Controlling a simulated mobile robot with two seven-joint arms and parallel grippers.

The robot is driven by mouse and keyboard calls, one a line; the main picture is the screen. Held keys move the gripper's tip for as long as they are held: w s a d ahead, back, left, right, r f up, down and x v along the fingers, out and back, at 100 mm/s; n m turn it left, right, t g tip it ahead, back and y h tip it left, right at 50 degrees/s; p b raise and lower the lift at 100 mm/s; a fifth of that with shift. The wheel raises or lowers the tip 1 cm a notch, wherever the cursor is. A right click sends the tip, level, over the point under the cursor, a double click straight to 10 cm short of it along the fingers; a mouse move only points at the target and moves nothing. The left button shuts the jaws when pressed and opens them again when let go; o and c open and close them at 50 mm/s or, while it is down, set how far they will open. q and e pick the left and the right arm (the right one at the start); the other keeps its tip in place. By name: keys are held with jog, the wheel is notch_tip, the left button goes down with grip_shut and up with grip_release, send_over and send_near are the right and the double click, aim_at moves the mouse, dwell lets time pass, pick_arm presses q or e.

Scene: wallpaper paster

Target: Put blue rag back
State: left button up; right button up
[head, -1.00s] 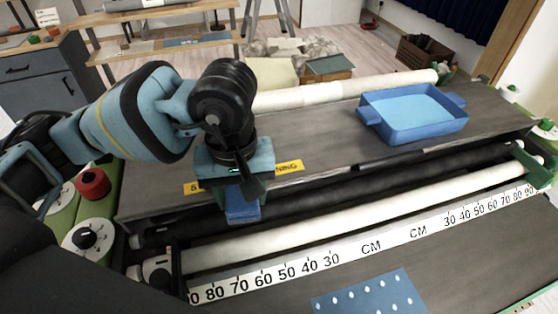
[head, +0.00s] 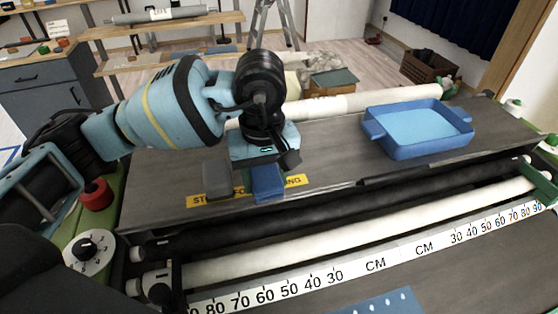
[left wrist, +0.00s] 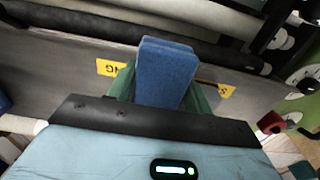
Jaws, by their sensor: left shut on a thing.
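My left gripper (head: 265,166) is shut on a small blue block-shaped rag (head: 268,183), with the rag's lower end sticking out below the fingers. In the head view it hangs over the yellow warning label near the front edge of the dark board (head: 340,155). In the left wrist view the rag (left wrist: 164,72) sits upright between the green fingers, in front of the label. I cannot tell whether the rag touches the board. A blue tray (head: 418,130) with raised walls and side handles stands on the board to the right. My right gripper is not in view.
A long pale roll (head: 345,103) lies along the board's back edge. Black and white rollers (head: 370,228) and a centimetre ruler (head: 305,290) run in front. A dotted blue sheet (head: 378,303) lies at the bottom. The board between rag and tray is clear.

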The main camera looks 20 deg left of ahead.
pick_arm(q)
jog(key=w, duration=0.6)
jog(key=shift+w+f, duration=0.1)
jog(key=shift+f, duration=0.2)
jog(key=shift+w, duration=0.55)
jog(key=shift+w+f+p, duration=0.25)
jog(key=shift+w+f, duration=0.05)
jog(key=shift+f, duration=0.45)
jog(key=shift+w+f+p, duration=0.2)
jog(key=shift+w+f, duration=0.05)
jog(key=shift+f, duration=0.45)
jog(key=shift+a+f, duration=0.1)
jog(key=shift+f, duration=0.4)
jog(key=o, duration=1)
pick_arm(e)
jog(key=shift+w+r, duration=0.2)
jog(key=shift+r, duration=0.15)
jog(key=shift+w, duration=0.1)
